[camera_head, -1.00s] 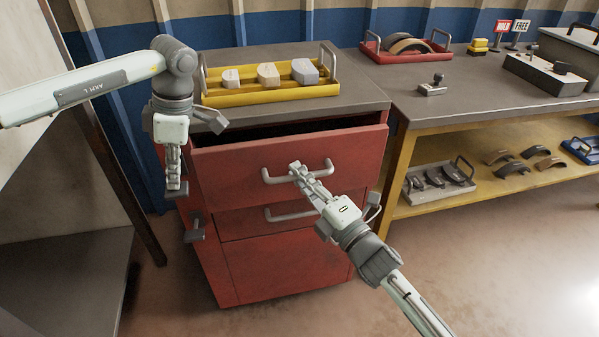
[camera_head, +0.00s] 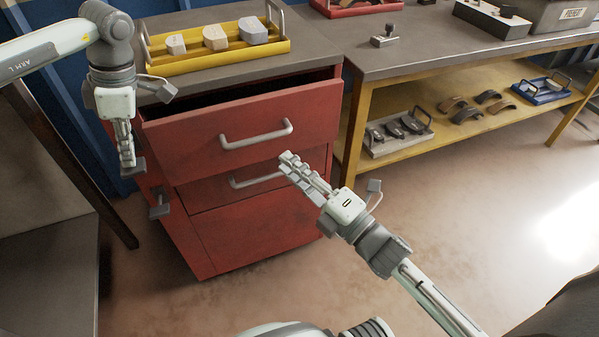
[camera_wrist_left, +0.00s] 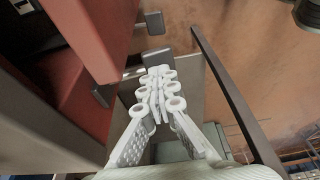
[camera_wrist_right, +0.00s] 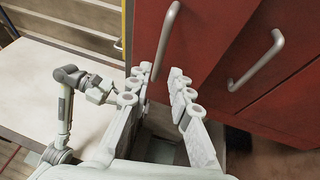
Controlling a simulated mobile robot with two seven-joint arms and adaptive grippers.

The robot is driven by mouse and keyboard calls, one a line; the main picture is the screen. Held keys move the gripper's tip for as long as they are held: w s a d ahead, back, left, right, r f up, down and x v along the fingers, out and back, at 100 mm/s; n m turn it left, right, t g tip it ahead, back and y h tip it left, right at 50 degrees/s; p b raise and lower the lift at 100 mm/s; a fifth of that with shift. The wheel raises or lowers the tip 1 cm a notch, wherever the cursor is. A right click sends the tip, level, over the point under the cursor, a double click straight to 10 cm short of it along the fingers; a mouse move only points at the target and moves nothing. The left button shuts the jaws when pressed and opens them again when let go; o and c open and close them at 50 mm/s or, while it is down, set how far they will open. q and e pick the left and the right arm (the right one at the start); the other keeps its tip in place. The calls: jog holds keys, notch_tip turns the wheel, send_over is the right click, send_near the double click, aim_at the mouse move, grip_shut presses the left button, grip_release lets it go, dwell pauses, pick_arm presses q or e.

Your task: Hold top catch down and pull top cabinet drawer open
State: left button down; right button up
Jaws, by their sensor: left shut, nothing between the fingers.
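The red cabinet's top drawer (camera_head: 190,135) is partly open, with a dark gap above its front. Its grey bar handle (camera_head: 257,135) is free. My right gripper (camera_head: 287,166) is off the handle, in front of and below it. Its fingers are apart and empty in the right wrist view (camera_wrist_right: 162,72). My left gripper (camera_head: 127,164) points down at the cabinet's left side with fingers shut together. Its tips are at the grey top catch (camera_head: 138,167), apparently touching; the fingers partly hide it. A lower catch (camera_head: 159,207) sits below.
A second drawer handle (camera_head: 257,179) is below the top one. A yellow tray (camera_head: 215,59) with several grey blocks stands on the cabinet top. A workbench (camera_head: 420,45) with a lower shelf is at right. The floor right of the cabinet is clear.

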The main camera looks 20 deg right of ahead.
jog(key=shift+v, duration=1.05)
pick_arm(q)
jog(key=a+v, duration=0.2)
jog(key=v, duration=0.8)
jog(key=shift+a+r, duration=0.2)
jog(key=shift+r, duration=0.45)
dwell(0.7)
